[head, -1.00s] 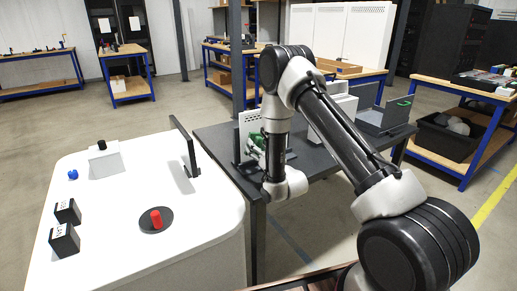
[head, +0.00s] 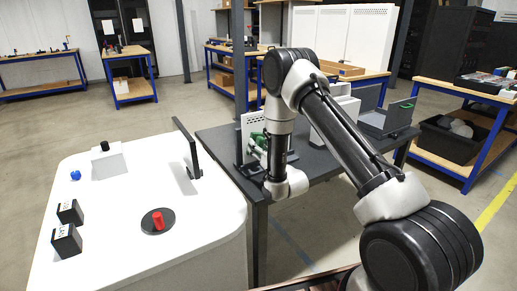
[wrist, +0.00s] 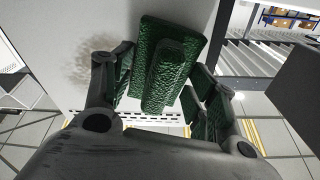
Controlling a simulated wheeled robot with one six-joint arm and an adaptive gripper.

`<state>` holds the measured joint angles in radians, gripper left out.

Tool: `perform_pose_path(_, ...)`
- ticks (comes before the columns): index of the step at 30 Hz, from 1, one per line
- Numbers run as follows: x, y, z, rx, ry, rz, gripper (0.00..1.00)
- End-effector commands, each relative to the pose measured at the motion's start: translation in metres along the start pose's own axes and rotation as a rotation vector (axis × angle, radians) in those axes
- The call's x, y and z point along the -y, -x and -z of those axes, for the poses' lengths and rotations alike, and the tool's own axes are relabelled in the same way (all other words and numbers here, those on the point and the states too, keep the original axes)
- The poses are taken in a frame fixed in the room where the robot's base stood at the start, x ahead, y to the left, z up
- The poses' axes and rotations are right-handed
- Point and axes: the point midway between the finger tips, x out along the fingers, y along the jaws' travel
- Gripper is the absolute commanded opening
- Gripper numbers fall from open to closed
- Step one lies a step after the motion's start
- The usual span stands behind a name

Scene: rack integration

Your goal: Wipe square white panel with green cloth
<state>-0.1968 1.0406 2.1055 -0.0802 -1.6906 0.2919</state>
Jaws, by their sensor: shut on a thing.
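The green cloth (wrist: 165,70) looks like a thick textured block with a raised grip. My gripper (wrist: 165,95) is shut on that grip, one finger on each side. The white panel (wrist: 58,28) fills the upper left of the wrist view behind the cloth, with a brownish smudge (wrist: 98,62) just left of the cloth. I cannot tell whether the cloth touches the panel. In the head view the panel (head: 250,122) stands upright on the dark table, with small holes in it. The cloth (head: 259,141) shows there as a green patch, partly hidden by my arm.
The dark table (head: 222,140) also bears a white slotted rack (head: 345,108) and a grey open case (head: 385,120) on the right. A white console (head: 115,235) with a red button (head: 158,220) and an upright dark plate (head: 187,148) stands at the left.

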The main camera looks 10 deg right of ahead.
Motion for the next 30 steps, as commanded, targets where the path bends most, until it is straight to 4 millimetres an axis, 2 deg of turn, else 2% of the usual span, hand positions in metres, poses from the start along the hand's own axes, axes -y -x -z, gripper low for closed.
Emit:
perform_pose_path(7,-0.024,0.001,0.007,-0.001,0.000,-0.002,0.30)
perform_pose_path(16,-0.036,0.000,0.011,-0.001,0.000,-0.001,0.30)
perform_pose_path(24,-0.060,-0.003,0.018,-0.002,0.001,-0.002,0.30)
perform_pose_path(30,-0.066,-0.004,0.020,-0.001,0.000,-0.001,0.30)
